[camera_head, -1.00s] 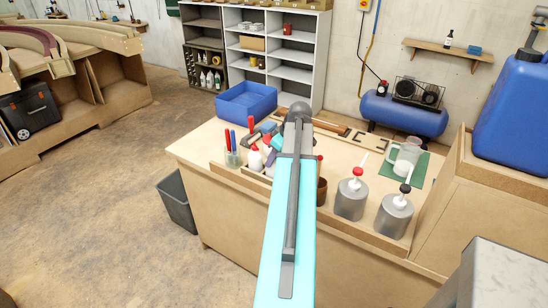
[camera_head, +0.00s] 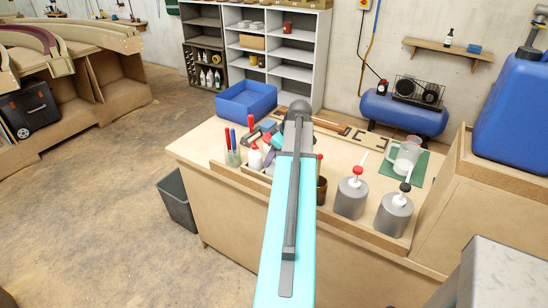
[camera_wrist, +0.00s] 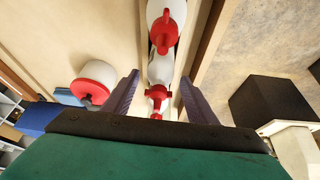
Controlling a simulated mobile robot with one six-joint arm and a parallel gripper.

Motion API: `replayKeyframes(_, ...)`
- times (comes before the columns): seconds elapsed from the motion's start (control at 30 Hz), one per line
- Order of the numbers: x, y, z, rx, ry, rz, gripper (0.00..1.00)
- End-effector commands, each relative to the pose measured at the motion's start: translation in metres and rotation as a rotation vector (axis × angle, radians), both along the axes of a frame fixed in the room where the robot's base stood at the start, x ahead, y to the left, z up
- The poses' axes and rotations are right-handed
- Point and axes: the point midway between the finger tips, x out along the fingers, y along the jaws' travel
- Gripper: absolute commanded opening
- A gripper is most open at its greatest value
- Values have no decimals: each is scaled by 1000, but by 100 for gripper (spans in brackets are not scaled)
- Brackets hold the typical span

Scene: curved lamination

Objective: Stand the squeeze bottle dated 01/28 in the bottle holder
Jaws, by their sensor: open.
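In the wrist view my gripper (camera_wrist: 158,92) is open, its two purple fingers apart on either side of a white squeeze bottle with a red cap (camera_wrist: 158,72). A second red-capped white bottle (camera_wrist: 165,25) stands in line with it, farther up the picture. A third white bottle with a wide red cap (camera_wrist: 92,82) is left of the left finger. In the head view a white bottle with a red tip (camera_head: 255,158) stands on the bench left of my arm. No date is readable. I cannot make out the bottle holder for certain. My arm hides much of the bench.
The bench (camera_head: 215,142) carries a pen cup (camera_head: 232,157), a blue bin (camera_head: 246,100), a brown cup (camera_head: 321,190), and grey pump cans (camera_head: 351,198) and (camera_head: 394,214). A clear jug (camera_head: 405,158) stands on a green mat. A raised rail runs along the front edge.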

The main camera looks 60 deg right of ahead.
Motion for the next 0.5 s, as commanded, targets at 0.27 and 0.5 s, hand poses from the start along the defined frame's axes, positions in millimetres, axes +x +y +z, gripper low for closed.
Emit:
replayKeyframes(0.27,-9,1,18,-2,-1,-1,52)
replayKeyframes(0.5,-19,1,42,-1,-1,-2,52)
